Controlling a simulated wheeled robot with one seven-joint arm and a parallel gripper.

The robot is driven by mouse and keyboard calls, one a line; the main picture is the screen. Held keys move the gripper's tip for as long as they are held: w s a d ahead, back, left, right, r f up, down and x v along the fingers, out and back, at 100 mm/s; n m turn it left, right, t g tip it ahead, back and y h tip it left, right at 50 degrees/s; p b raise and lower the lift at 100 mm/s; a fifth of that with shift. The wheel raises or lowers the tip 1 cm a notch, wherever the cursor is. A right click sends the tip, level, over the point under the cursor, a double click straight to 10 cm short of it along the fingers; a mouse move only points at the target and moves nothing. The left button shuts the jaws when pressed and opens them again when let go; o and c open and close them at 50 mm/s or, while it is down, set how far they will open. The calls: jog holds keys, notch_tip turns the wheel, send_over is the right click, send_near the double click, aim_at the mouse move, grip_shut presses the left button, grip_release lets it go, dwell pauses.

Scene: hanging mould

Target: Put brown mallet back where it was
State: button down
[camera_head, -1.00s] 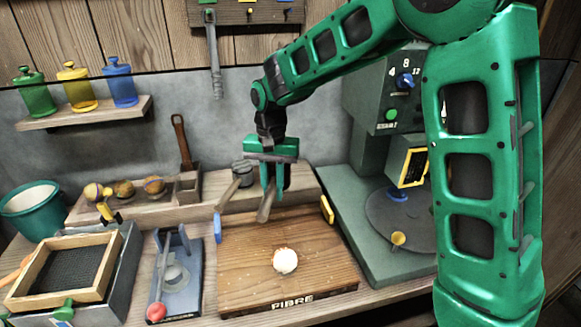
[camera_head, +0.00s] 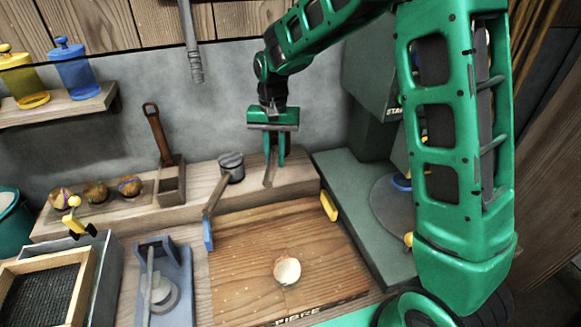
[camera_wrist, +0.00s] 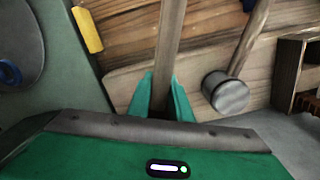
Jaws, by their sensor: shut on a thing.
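My gripper (camera_head: 272,158) is shut on the brown wooden shaft of a mallet (camera_head: 269,172), which hangs down over the back ledge, behind the cutting board. In the wrist view the same shaft (camera_wrist: 168,40) runs upward from between the green fingers (camera_wrist: 163,103). Its head is hidden or not clear, so I take it to be the brown mallet. A second mallet with a grey round head (camera_head: 231,166) rests on the ledge with its handle toward the board. It also shows beside my gripper in the wrist view (camera_wrist: 228,92).
The wooden board (camera_head: 240,240) carries a pale round piece (camera_head: 288,270). A wooden holder (camera_head: 172,185) with a brown-handled tool stands left on the ledge. A green machine (camera_head: 350,210) stands close on the right. The ledge (camera_head: 300,177) is clear right of the gripper.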

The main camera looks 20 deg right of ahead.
send_over(291, 177)
notch_tip(291, 177, down, 4)
jog(key=shift+r, duration=0.1)
jog(key=shift+f, duration=2)
jog(key=shift+f, duration=0.1)
jog(key=c, duration=1.6)
grip_release()
